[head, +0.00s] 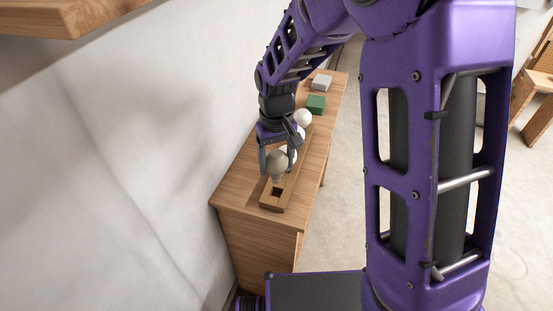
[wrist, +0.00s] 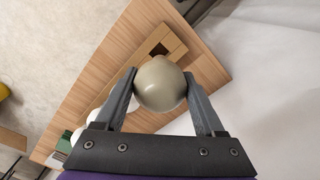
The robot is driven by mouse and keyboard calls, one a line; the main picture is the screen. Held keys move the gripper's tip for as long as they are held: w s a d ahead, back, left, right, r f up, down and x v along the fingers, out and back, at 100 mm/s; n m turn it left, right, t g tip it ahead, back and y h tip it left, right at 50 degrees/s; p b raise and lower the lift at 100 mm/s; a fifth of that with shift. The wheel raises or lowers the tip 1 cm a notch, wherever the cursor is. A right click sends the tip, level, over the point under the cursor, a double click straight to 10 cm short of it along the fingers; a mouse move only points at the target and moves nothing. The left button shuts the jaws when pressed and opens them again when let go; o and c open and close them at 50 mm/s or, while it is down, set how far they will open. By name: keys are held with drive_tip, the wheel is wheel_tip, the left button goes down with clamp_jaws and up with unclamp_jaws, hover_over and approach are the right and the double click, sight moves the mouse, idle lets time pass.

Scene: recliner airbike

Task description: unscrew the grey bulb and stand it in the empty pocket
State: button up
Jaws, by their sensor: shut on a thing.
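The grey bulb (head: 278,163) is between the fingers of my gripper (head: 275,159), which is shut on its round glass. In the wrist view the bulb (wrist: 160,84) fills the space between the two fingertips (wrist: 160,88) and hides what lies beneath it. A long wooden rack (head: 297,178) lies on the cabinet top, with a dark square empty pocket (head: 276,191) at its near end. The bulb is just behind that pocket in the head view. I cannot tell whether its base is clear of the rack. The pocket (wrist: 160,49) also shows in the wrist view.
White bulbs (head: 303,118) stand along the rack behind my gripper. A green box (head: 316,104) and a grey-white box (head: 321,83) sit farther back on the wooden cabinet (head: 240,188). A wall (head: 120,150) rises close on the left.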

sight(277, 180)
drive_tip(key=shift+f+b, duration=0.9)
drive_tip(key=shift+f, duration=0.7)
drive_tip(key=shift+f+b, duration=1.15)
drive_tip(key=shift+f, duration=0.6)
drive_tip(key=o, duration=1.2)
drive_tip(key=shift+o, duration=0.2)
wheel_tip(277, 180, up, 18)
drive_tip(key=p, duration=0.2)
drive_tip(key=shift+f+p, duration=0.25)
drive_tip(key=shift+p, duration=0.1)
